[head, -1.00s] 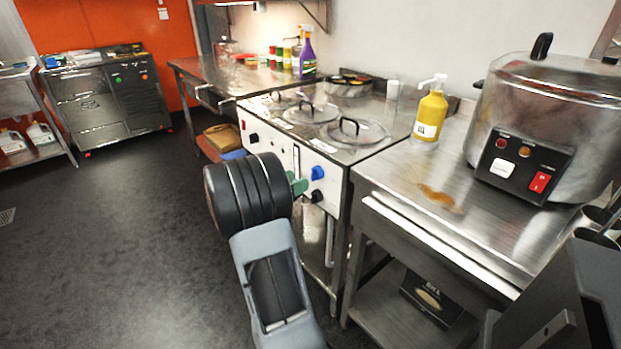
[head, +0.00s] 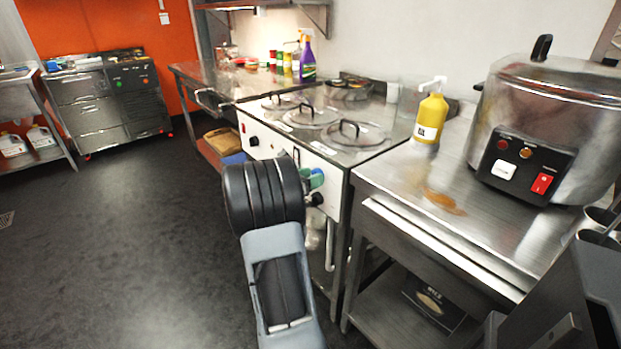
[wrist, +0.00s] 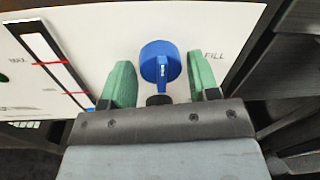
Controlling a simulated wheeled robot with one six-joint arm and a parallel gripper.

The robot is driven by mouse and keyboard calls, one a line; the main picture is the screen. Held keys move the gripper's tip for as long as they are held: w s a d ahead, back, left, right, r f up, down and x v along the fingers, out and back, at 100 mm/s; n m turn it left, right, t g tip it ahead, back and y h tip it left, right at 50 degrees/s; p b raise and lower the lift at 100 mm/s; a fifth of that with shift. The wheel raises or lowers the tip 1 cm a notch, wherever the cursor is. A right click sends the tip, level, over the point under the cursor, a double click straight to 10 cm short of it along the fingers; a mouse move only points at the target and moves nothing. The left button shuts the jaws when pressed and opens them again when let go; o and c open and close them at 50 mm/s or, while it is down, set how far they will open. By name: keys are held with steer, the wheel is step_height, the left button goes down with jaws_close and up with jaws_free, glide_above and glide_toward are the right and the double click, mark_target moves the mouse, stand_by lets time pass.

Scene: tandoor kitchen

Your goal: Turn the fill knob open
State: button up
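The blue fill knob (wrist: 160,62) is on the white front panel (wrist: 215,25) beside the printed word FILL. Its pointer bar points down in the wrist view. My gripper (wrist: 162,82) is open, with one green finger on each side of the knob and a visible gap on both sides. In the head view my gripper (head: 308,178) is at the panel of the steel cooker unit, and the blue knob (head: 319,171) is partly hidden behind it. A black knob (head: 315,199) sits just below.
A gauge strip with red marks (wrist: 45,62) is left of the knob in the wrist view. Round lids (head: 352,135) are on the unit's top. The steel counter (head: 385,165) to the right holds a yellow bottle (head: 431,118) and a large cooker (head: 545,100). Floor at left is clear.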

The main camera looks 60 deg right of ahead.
steer(key=c, duration=0.6)
steer(key=shift+f+m, duration=0.1)
steer(key=shift+m, duration=0.3)
steer(key=m+b, duration=0.5)
steer(key=b, duration=0.1)
steer(key=m+t+b, duration=0.1)
steer(key=m+b, duration=0.4)
steer(key=b, duration=0.1)
steer(key=m+b, duration=0.5)
steer(key=m, duration=0.1)
steer(key=shift+s+a+f+b, duration=0.1)
steer(key=shift+s+b, duration=0.15)
steer(key=shift+b, duration=0.15)
steer(key=shift+m+t, duration=0.3)
steer(key=o, duration=0.9)
